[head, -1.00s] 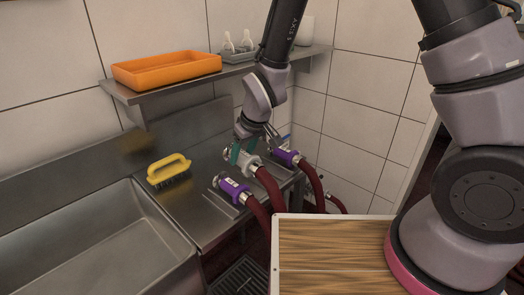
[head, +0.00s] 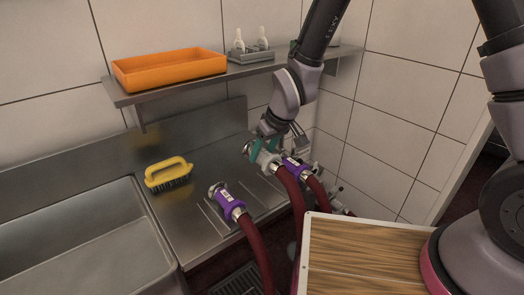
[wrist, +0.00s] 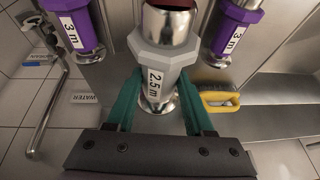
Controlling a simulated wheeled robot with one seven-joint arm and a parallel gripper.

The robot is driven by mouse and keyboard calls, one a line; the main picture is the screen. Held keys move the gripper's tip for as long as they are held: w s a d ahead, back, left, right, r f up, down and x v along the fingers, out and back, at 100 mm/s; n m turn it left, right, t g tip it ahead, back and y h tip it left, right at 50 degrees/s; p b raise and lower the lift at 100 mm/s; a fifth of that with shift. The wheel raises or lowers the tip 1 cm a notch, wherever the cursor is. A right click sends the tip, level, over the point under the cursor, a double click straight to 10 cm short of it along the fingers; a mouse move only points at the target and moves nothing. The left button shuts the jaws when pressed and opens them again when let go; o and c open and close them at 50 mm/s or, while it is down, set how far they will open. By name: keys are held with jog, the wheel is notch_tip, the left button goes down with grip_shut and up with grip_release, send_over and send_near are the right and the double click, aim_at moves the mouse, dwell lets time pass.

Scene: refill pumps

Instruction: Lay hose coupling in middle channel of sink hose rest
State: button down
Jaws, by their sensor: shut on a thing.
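My gripper (head: 264,147) has green fingers and is shut on the grey hose coupling (head: 268,160), which has a dark red hose. The wrist view shows the coupling (wrist: 161,72) between the fingers, with its "2.5 m" label. It appears to be held above the steel hose rest (head: 205,225), near the right purple coupling (head: 296,168). The left purple coupling (head: 228,202) lies at the rest's ridges. In the wrist view, purple "3 m" couplings flank the grey one on the left (wrist: 72,32) and right (wrist: 235,28). The middle channel is partly hidden, and contact with the rest cannot be told.
A yellow brush (head: 168,174) lies left on the steel surface, beside the sink basin (head: 80,240). A shelf (head: 200,82) above carries an orange tray (head: 168,68). A wood-topped surface (head: 360,255) stands at front right.

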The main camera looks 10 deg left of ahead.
aim_at(275, 154)
jog(key=shift+f, duration=4.5)
jog(key=shift+f, duration=0.1)
jog(key=shift+c, duration=1)
grip_release()
jog(key=v, duration=1)
jog(key=shift+d+r, duration=0.15)
jog(key=shift+r, duration=0.2)
